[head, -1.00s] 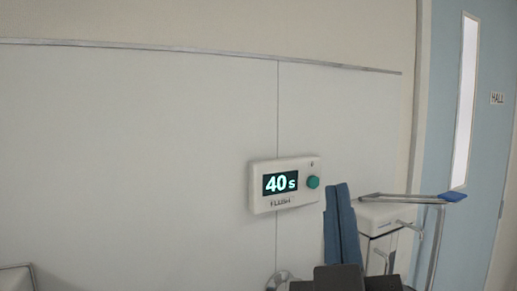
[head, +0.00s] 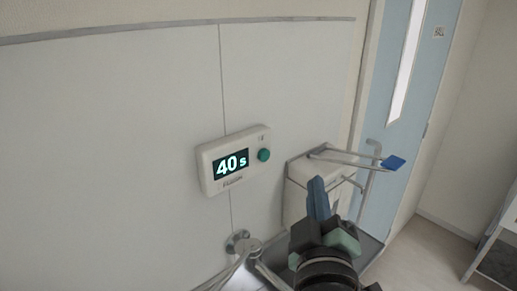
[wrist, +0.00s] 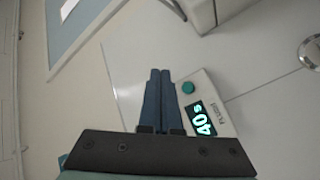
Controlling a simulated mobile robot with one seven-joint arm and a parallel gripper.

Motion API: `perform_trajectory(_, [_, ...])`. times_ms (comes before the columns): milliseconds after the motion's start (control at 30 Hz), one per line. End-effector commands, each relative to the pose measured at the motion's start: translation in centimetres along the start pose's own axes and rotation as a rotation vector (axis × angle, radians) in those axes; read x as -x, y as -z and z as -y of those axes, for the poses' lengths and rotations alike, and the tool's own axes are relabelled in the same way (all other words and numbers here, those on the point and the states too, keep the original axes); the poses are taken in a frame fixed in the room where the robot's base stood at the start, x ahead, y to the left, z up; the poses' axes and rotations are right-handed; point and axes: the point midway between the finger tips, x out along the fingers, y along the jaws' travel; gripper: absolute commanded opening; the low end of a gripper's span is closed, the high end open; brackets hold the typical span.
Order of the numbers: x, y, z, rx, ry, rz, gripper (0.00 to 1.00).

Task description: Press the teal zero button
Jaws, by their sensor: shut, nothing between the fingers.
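The teal button (head: 264,155) is round and sits at the right end of a white wall-mounted timer box (head: 207,168). The box has a dark display (head: 231,164) reading "40 s". In the wrist view the teal button (wrist: 188,88) lies just right of my fingertips, with the display (wrist: 201,117) below it. My gripper (head: 316,182) is shut and empty, its blue fingers together. In the head view it is below and right of the button, apart from it. In the wrist view the fingertips (wrist: 160,72) appear beside the button; I cannot tell the distance to the wall.
A white cabinet (head: 300,190) with a metal rail and blue-tipped lever (head: 393,162) stands right of the timer. A chrome tap (head: 240,243) is below the timer. A light blue door (head: 410,110) is at the right. The wall around the timer is clear.

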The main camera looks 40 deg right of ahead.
Motion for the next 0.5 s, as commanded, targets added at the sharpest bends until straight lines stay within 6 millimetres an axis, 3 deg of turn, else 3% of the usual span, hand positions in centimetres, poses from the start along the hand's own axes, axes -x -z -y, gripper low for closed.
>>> perform_trajectory(267, [-0.4, 0.3, 0.3, -0.002, 0.0, -0.003, 0.0])
perform_trajectory(500, [-2.5, 1.9, 1.9, -0.003, 0.001, -0.005, 0.0])
